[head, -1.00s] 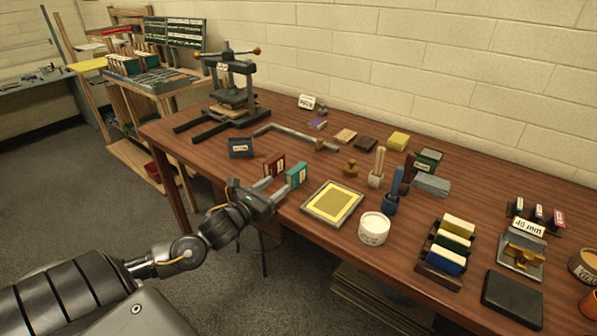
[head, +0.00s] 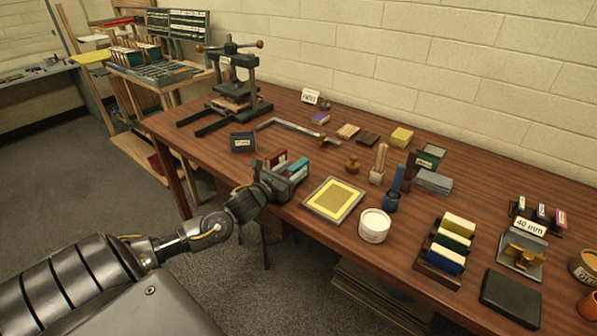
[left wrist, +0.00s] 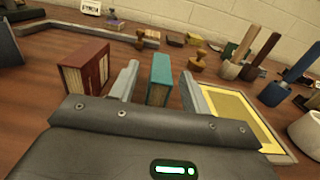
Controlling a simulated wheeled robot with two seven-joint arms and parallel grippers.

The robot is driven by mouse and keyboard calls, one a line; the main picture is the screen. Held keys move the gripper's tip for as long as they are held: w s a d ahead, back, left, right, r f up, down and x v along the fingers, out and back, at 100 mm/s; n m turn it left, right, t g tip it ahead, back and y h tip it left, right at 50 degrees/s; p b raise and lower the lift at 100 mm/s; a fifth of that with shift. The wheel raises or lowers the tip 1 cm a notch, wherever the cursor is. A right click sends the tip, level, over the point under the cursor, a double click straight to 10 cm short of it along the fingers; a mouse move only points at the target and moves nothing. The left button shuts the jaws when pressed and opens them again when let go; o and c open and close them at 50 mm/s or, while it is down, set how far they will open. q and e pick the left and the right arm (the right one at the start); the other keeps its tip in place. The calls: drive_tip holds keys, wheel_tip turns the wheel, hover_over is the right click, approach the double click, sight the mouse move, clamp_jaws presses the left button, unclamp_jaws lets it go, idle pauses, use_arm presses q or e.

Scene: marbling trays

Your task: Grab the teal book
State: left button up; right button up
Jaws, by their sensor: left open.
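The teal book (left wrist: 160,72) stands upright on the table, between the two open fingers of my left gripper (left wrist: 158,88) in the left wrist view. A gap shows between the book and each finger. In the head view the teal book (head: 299,168) is partly hidden by my left gripper (head: 292,180), which reaches in from the table's front edge. A dark red book (left wrist: 86,72) stands just left of the left finger; it also shows in the head view (head: 277,162). My right gripper is not in view.
A framed yellow panel (head: 309,203) lies close to the right of the gripper. A dark blue labelled block (head: 242,142) stands to the left. A white tub (head: 374,226), a book rack (head: 432,262) and a press (head: 231,75) are farther off.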

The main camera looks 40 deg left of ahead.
sight(301, 162)
use_arm(q)
drive_tip(key=w, duration=0.2)
drive_tip(key=w+p, duration=0.1)
drive_tip(key=w, duration=0.1)
drive_tip(key=shift+r, duration=0.25)
drive_tip(key=shift+w, duration=0.3)
drive_tip(key=shift+f, duration=0.1)
drive_tip(key=c, duration=1)
clamp_jaws()
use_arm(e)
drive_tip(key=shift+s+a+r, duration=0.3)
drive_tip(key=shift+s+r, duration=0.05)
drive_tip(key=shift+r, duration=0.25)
use_arm(q)
drive_tip(key=shift+r+b, duration=0.3)
drive_tip(key=shift+r, duration=0.45)
drive_tip(key=s+a+r+b, duration=0.1)
drive_tip(key=s+r, duration=1)
drive_tip(key=s, duration=0.3)
drive_tip(key=shift+a+r, duration=0.25)
drive_tip(key=shift+a, duration=0.1)
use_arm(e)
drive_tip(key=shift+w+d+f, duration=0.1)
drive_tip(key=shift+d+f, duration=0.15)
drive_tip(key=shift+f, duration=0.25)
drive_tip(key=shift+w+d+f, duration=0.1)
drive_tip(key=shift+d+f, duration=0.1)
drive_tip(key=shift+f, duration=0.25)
